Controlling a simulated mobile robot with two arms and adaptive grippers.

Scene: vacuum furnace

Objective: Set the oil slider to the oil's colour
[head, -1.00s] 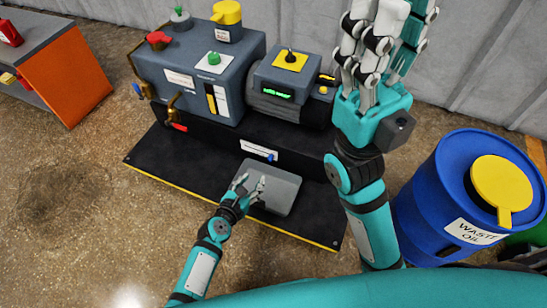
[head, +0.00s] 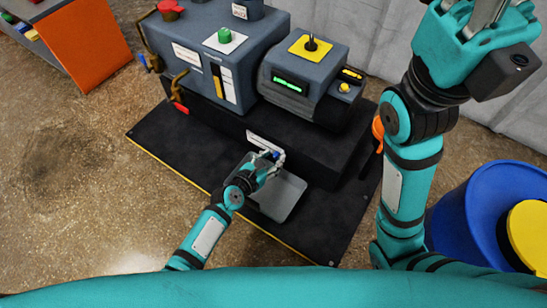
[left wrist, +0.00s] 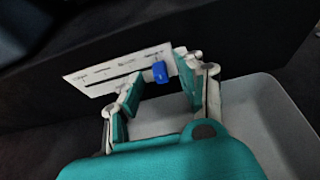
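The oil slider is a blue knob (left wrist: 160,71) near the right end of a slot in a white label plate (left wrist: 95,78) on the dark base's front face. The plate also shows in the head view (head: 257,140); its lettering is too blurred to read. My left gripper (left wrist: 157,74) is open, its fingers either side of the knob; I cannot tell if they touch it. It shows in the head view (head: 267,159) too. My right gripper (head: 487,25) is raised at top right, fingertips cut off.
A grey tray (head: 288,196) lies below the slider under my left gripper. The pump unit has a green knob (head: 225,35) and red-handled tap (head: 181,108). A blue drum (head: 460,215) stands at right. Open floor lies left.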

